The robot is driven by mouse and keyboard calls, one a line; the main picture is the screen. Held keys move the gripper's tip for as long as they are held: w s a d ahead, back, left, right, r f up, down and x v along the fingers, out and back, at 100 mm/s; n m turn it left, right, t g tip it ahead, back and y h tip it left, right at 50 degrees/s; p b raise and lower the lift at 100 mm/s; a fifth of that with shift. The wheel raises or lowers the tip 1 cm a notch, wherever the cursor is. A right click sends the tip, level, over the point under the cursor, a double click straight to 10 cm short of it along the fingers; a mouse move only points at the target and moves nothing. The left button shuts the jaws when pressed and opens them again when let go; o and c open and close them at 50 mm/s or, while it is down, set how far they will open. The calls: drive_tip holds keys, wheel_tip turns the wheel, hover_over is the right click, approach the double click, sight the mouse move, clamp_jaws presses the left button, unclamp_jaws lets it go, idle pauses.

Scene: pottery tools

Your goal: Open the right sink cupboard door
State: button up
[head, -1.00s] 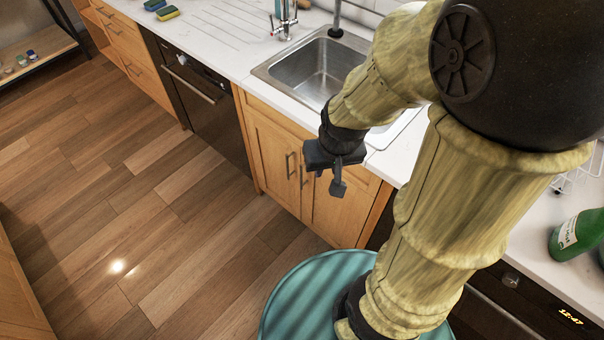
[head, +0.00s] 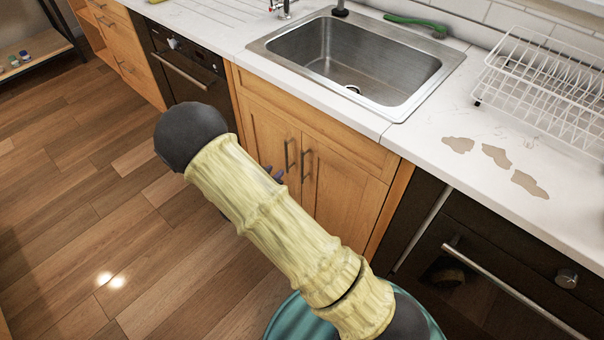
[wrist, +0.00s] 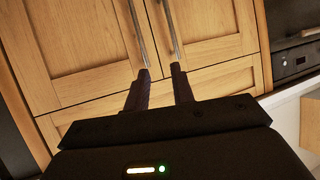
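The sink cupboard has a wooden right door (head: 345,195) and left door (head: 265,140), both shut, with upright metal handles near their meeting edge. The right door's handle (head: 307,166) is just right of the left door's handle (head: 289,156). The wrist view appears upside down, so the right door (wrist: 75,45) and its handle (wrist: 139,35) show on the left there. My gripper (wrist: 160,69) is open and empty, its fingertips near the top ends of the two handles. Contact cannot be told. In the head view, my arm hides most of the gripper.
The sink (head: 355,60) is set in the white counter (head: 410,120) above. A dark dishwasher (head: 185,75) is on the left and a dark oven (head: 480,270) on the right. Wooden floor (head: 90,200) is free in front. A dish rack (head: 540,90) stands on the counter.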

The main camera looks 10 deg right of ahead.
drive_tip(key=s+a+f+m+t+h+b, duration=0.1)
drive_tip(key=s+f+t+h+b, duration=0.1)
drive_tip(key=s+f+h+b, duration=0.2)
wheel_tip(320, 180, down, 4)
drive_tip(key=shift+r+t+h, duration=0.15)
drive_tip(key=shift+t+h, duration=0.25)
drive_tip(key=shift+h, duration=0.1)
drive_tip(key=b, duration=0.1)
hover_over(302, 178)
drive_tip(key=shift+w+d, duration=0.1)
drive_tip(key=shift+w, duration=0.2)
clamp_jaws()
